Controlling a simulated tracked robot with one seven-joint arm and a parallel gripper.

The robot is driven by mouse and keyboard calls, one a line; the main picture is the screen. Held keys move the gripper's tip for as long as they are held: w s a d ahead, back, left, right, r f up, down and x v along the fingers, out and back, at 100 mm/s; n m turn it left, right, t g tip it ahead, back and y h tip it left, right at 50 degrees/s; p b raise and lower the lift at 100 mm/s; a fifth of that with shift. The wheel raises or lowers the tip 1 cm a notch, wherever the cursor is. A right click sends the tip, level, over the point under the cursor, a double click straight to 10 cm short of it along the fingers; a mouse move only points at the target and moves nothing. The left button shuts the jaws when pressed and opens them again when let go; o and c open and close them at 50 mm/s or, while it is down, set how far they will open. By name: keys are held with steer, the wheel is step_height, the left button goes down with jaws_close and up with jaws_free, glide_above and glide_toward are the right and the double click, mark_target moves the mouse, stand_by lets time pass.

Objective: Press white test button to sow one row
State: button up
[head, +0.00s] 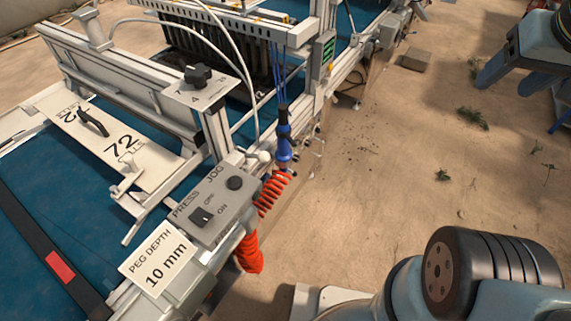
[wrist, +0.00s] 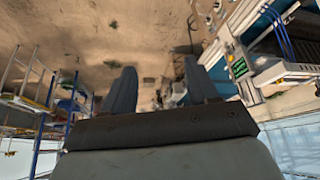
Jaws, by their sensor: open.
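I cannot make out a white test button for certain in either view. The seeder's grey control box (head: 218,198) is at the centre left of the head view, with a dark round button (head: 235,183) marked PRESS JOG and a black ON/OFF switch (head: 202,217). A white post carries a green label panel (head: 326,49), which also shows in the wrist view (wrist: 239,68); small details on it are too small to read. My gripper (wrist: 160,72) is open and empty, its two dark fingers apart over bare floor. It is well away from the seeder's controls.
A blue hose fitting (head: 284,138) with a coiled red hose (head: 270,192) hangs beside the control box. A knob plate (head: 208,90) and a PEG DEPTH sign (head: 158,262) are on the seeder. Blue-framed racks (wrist: 48,125) stand left in the wrist view.

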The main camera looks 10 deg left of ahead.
steer(key=shift+c, duration=0.4)
jaws_close()
stand_by(1.4)
